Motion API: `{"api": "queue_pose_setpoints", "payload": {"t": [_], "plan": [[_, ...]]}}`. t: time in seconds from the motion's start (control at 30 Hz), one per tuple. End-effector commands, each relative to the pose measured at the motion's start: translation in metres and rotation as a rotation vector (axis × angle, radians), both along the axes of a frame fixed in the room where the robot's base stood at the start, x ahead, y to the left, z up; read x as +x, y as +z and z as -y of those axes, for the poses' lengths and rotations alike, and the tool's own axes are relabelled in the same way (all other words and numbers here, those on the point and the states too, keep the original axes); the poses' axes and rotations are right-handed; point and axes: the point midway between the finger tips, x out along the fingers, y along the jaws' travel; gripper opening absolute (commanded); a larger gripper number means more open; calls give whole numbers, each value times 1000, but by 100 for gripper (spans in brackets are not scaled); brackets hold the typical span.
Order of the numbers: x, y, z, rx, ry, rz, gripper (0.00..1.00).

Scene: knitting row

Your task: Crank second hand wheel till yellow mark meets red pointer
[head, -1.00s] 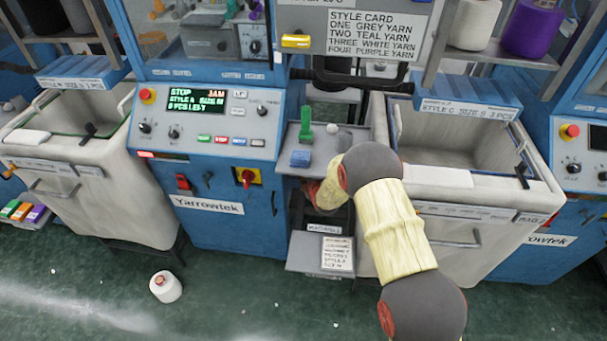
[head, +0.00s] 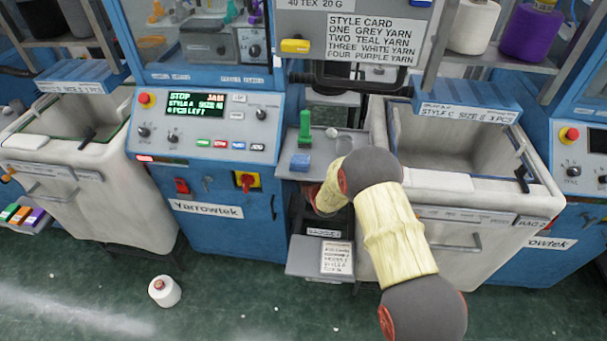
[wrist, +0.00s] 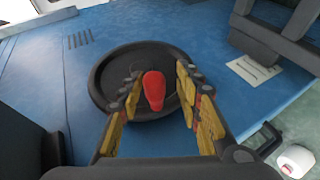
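In the wrist view a round black hand wheel (wrist: 110,78) sits on the blue machine side. Its red crank handle (wrist: 154,90) stands out toward the camera. My gripper (wrist: 158,88) is open, with its yellow-padded fingers on either side of the handle. A gap shows on both sides of the handle, so the fingers appear not to grip it. I see no yellow mark or red pointer on the wheel. In the head view my arm hides the gripper and the wheel, between the blue machine and the bin on the right.
A blue Yarrowtek machine panel (head: 208,122) shows a STOP JAM display. A grey bin (head: 490,190) stands close right of my arm. A small tray shelf (head: 305,258) sits low beside the arm. A yarn cone (head: 164,292) lies on the open green floor.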

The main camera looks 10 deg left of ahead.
Motion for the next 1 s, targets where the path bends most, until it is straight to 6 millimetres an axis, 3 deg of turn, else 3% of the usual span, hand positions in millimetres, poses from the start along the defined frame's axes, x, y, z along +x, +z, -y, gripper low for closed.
{"api": "queue_pose_setpoints", "payload": {"t": [0.27,0.7,1.0], "plan": [[-19,9,8,-1,0,-2,35],[-80,41,35,0,-1,1,35],[-99,49,43,0,-1,1,35]]}}
